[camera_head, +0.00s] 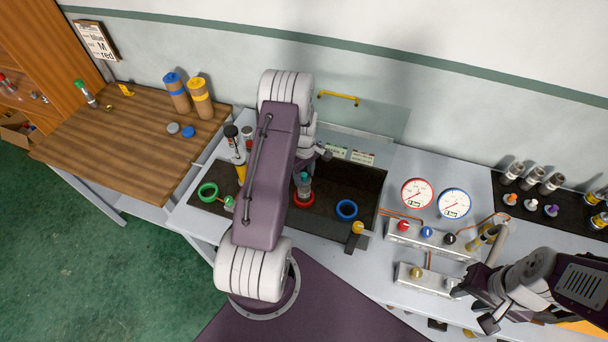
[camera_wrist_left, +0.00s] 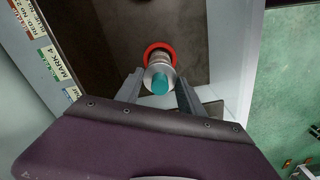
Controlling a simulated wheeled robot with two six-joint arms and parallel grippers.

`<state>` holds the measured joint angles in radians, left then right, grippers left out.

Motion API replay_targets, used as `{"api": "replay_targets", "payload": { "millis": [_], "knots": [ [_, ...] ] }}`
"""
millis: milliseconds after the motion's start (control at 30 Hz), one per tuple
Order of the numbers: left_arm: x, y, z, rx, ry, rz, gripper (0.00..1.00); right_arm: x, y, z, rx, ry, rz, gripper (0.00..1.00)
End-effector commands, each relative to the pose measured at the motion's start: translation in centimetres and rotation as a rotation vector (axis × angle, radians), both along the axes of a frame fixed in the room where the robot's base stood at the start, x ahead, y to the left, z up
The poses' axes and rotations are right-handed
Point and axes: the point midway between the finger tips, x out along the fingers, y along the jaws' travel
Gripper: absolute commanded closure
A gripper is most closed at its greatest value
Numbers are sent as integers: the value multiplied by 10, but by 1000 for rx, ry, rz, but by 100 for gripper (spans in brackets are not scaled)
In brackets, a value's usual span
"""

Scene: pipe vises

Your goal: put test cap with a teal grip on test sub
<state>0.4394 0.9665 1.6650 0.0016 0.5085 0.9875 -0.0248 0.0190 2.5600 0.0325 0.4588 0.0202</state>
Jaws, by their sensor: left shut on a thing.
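The test cap's teal grip (camera_wrist_left: 160,86) sits between the two fingers of my left gripper (camera_wrist_left: 160,80) in the left wrist view, and the gripper is shut on it. The teal grip also shows in the head view (camera_head: 304,177). Silver metal (camera_wrist_left: 158,71) lies just beyond the grip, in line with a red ring (camera_wrist_left: 152,48) on the dark mat. The cap hides most of the test sub, so I cannot tell whether the two touch. My left arm covers part of this area in the head view. My right gripper (camera_head: 474,306) is open and empty at the lower right.
A green ring (camera_head: 208,192) and a blue ring (camera_head: 346,209) flank the red one. Two gauges (camera_head: 436,198) and valve blocks (camera_head: 430,235) stand to the right. Several caps and metal cylinders are on a dark mat (camera_head: 522,217). A wooden table (camera_head: 130,140) is at left.

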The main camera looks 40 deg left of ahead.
Motion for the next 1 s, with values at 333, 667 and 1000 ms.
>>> {"api": "replay_targets", "payload": {
  "millis": [333, 667, 1000],
  "knots": [
    [0, 0, -10, 0, 0, 0, 100, 0, 0, -8, 0, 0, 0, 64],
    [0, 0, -18, 0, 0, 0, 100, 0, 0, -14, 0, 0, 0, 64],
    [0, 0, -21, 0, -1, 0, 29, 0, 0, -16, 0, 0, 0, 64]
  ]
}}
